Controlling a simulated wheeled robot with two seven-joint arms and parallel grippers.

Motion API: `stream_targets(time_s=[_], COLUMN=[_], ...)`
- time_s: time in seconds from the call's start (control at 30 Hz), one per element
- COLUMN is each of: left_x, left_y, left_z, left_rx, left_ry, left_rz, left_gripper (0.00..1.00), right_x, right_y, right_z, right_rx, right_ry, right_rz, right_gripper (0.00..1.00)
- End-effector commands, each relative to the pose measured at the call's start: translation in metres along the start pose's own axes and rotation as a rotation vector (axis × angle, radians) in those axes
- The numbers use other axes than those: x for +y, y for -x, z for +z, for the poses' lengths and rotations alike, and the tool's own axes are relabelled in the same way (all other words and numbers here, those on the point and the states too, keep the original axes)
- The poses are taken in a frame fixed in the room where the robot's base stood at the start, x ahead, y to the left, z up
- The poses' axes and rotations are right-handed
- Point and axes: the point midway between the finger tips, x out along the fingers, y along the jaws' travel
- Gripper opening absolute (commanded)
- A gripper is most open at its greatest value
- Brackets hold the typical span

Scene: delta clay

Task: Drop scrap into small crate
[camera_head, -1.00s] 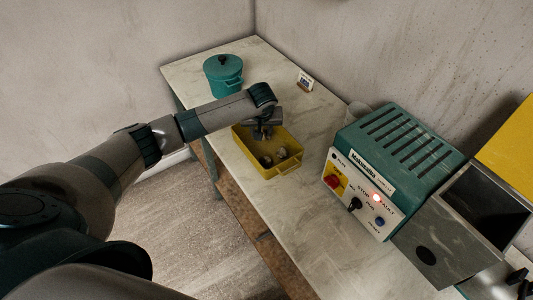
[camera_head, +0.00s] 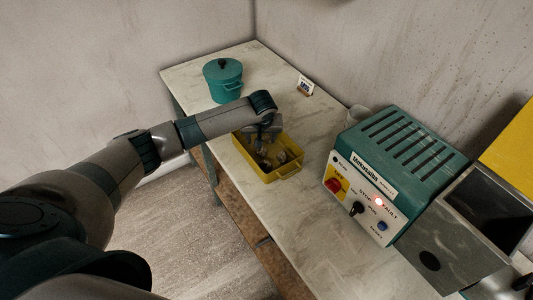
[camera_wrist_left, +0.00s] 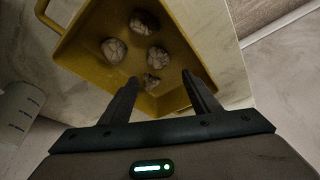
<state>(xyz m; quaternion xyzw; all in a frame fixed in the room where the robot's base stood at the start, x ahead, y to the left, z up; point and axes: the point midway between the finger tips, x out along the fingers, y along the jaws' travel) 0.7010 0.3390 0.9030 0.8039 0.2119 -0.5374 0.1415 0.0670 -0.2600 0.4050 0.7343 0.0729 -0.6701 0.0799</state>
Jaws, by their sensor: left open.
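The small yellow crate (camera_head: 268,178) stands on the table, and its rim and inside also show in the left wrist view (camera_wrist_left: 80,68). Several pale, cracked lumps of scrap (camera_wrist_left: 113,50) lie on its floor; they show small and partly hidden in the head view (camera_head: 282,157). My left gripper (camera_head: 264,140) is over the far part of the crate. In the left wrist view its two fingers (camera_wrist_left: 160,82) are apart, with one small lump (camera_wrist_left: 151,83) seen beyond the gap. Nothing is clearly held between them.
A teal lidded pot (camera_head: 223,80) and a small card (camera_head: 305,86) stand farther back. A teal machine (camera_head: 400,165) with a lit red lamp stands right of the crate. A pale cup (camera_head: 357,116) is behind it. The table (camera_head: 275,215) in front is clear.

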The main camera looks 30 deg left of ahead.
Motion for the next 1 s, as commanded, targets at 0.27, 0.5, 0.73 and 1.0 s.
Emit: stream_targets(time_s=[0.27,0.5,0.73,1.0], left_x=[0.001,0.001,0.001,0.001], left_y=[0.010,0.042,0.088,0.141], left_z=[0.000,0.000,0.000,0.000], left_rx=[0.000,0.002,0.004,0.004], left_ry=[0.001,-0.001,-0.001,-0.001], left_rz=[0.002,0.004,0.005,0.004], left_gripper=[0.56,0.56,0.56,0.56], right_x=[-0.005,-0.008,-0.007,-0.004], right_y=[-0.004,-0.012,-0.024,-0.036], right_z=[-0.001,0.000,0.001,0.003], right_rx=[0.001,0.002,0.001,0.001], right_ry=[-0.002,-0.003,-0.003,-0.001], right_rz=[-0.005,-0.008,-0.007,-0.003], right_gripper=[1.00,1.00,1.00,1.00])
